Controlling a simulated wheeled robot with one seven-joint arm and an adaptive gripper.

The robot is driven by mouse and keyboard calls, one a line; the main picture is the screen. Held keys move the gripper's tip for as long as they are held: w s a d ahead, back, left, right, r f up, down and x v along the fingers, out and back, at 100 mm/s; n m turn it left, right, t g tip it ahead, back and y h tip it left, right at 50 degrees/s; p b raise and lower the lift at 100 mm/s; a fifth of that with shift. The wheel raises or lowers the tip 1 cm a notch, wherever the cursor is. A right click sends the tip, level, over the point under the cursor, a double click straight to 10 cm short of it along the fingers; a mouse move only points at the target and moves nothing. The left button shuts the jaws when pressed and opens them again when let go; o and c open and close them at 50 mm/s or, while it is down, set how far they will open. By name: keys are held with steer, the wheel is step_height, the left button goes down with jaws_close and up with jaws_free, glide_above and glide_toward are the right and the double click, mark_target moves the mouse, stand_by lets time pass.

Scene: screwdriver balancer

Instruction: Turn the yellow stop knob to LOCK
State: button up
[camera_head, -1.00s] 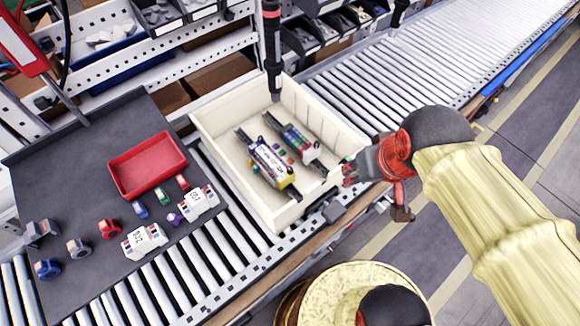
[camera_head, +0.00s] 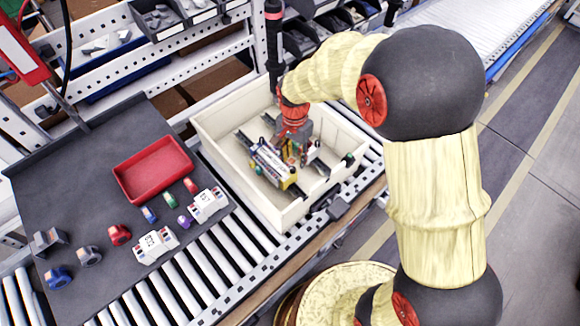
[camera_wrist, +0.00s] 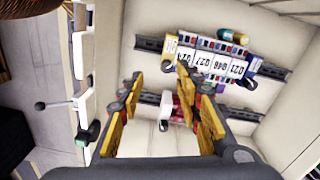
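I cannot make out a yellow stop knob in either view. My gripper (camera_head: 297,158) points down into the cream tray (camera_head: 213,138). In the wrist view my gripper (camera_wrist: 165,82) is open, its two yellow-padded fingers apart. Between them, further off, a small red and white part (camera_wrist: 178,112) is seen at the lower rail. A terminal block row with a yellow end (camera_head: 288,181) is on a rail in the tray; it also shows in the wrist view (camera_wrist: 215,62). My arm hides part of the tray's contents. The dark screwdriver (camera_head: 273,50) hangs behind my gripper.
The tray stands on a roller conveyor (camera_head: 222,255). A dark mat (camera_head: 85,170) at left holds a red bin (camera_head: 152,168) and several small parts. A green part (camera_wrist: 232,36) lies beside the block row. Parts bins stand along the back.

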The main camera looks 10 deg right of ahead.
mark_target(293, 168)
steer(key=shift+w+a+r+m, duration=0.15)
steer(key=shift+w+r+m, duration=0.2)
steer(key=shift+w+m, duration=0.3)
steer(key=shift+f+m, duration=0.1)
steer(key=shift+m, duration=0.55)
steer(key=shift+f+b, duration=0.8)
steer(key=shift+f, duration=3.05)
steer(key=shift+c, duration=1.3)
jaws_close()
